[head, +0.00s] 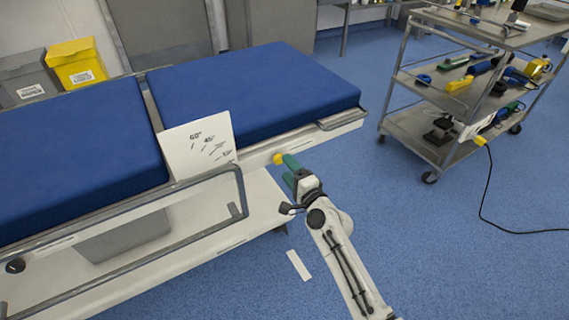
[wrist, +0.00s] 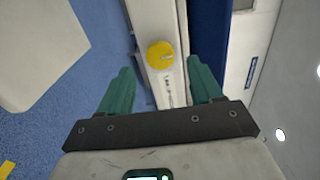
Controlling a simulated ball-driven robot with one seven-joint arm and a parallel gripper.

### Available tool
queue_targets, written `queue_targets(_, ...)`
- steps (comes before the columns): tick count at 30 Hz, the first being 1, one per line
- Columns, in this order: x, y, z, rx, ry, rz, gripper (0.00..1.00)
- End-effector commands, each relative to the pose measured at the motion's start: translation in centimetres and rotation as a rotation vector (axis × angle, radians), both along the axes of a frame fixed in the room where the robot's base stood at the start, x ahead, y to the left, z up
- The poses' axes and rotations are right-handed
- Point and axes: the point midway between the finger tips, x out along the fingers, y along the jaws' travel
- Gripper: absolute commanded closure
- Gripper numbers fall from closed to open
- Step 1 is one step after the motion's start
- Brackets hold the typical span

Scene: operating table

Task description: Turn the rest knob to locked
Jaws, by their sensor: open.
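The rest knob is a round yellow knob (wrist: 160,55) on the white side rail of the operating table, with small dark lettering beside it that I cannot read. In the head view the yellow knob (head: 278,158) shows just left of my gripper's green fingertips. My gripper (wrist: 160,90) is open, with one green finger on each side of the knob's line in the wrist view. The knob lies ahead, beyond the fingertips, and nothing is between the fingers but the rail. I cannot tell whether a finger touches the rail.
The operating table has blue pads (head: 255,90) and a white angle card (head: 198,147). A grey side rail (head: 130,205) runs along its near side. A tool trolley (head: 410,125) stands at right, with a cable on the floor. Blue floor (head: 430,255) at front right is clear.

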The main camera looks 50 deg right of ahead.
Motion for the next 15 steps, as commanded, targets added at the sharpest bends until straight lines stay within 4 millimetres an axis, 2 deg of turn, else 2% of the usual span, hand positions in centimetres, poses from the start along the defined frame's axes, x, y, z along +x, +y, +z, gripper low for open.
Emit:
queue_targets(1,-1.2,0.3,-0.1,0.000,0.002,0.000,0.35)
queue_targets(6,-4.1,1.2,-0.1,0.001,0.003,0.000,0.35)
queue_targets(10,-5.7,1.7,-0.1,0.001,0.001,0.000,0.35)
queue_targets(15,-6.8,1.9,0.0,0.000,0.001,0.000,0.35)
